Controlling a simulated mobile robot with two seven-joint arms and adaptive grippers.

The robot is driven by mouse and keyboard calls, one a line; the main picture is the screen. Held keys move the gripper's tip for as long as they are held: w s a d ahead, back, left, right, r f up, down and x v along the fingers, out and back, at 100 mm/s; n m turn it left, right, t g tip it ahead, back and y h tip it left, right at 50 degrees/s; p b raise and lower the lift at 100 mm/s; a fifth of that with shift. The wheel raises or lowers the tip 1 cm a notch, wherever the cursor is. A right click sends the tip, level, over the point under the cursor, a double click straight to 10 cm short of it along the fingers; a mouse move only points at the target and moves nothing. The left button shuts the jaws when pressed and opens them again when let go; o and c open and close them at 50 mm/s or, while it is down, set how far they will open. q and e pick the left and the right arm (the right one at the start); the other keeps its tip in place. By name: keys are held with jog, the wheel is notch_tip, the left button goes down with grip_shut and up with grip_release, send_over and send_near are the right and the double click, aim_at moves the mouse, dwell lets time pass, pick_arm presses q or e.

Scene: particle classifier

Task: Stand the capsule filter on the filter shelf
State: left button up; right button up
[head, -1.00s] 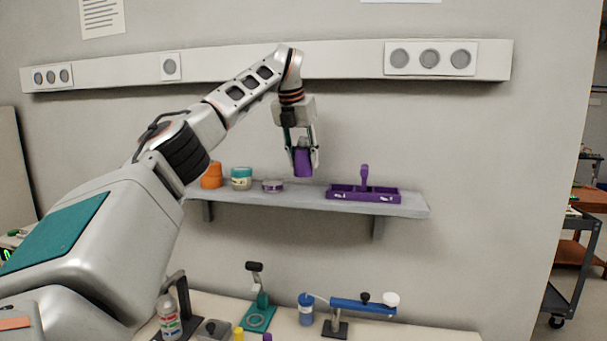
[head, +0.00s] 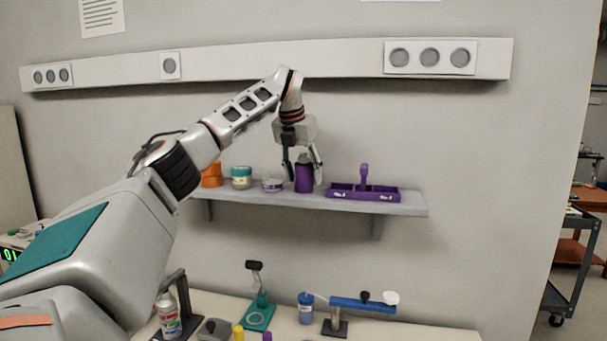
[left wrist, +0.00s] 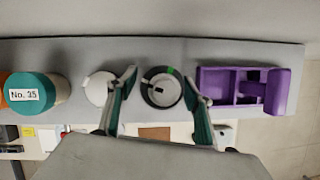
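The purple capsule filter (head: 304,178) stands upright on the grey filter shelf (head: 404,209), between a small jar and a purple tray. From above, in the left wrist view, it shows as a round pale top with a dark rim (left wrist: 161,88). My left gripper (head: 304,173) is around the capsule filter. Its fingers (left wrist: 158,92) are spread, with a visible gap on the left side and a narrow one on the right. My right gripper is not in view.
An orange container (head: 211,175), a teal-lidded jar (head: 241,178) and a small pale-lidded jar (head: 272,184) stand left on the shelf. The purple tray (head: 363,193) with its upright handle is close on the right. Lab items stand on the bench (head: 405,334) below.

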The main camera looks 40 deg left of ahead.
pick_arm(q)
jog(key=shift+r, duration=0.1)
jog(key=v, duration=1.2)
jog(key=shift+r, duration=0.1)
dwell(0.4)
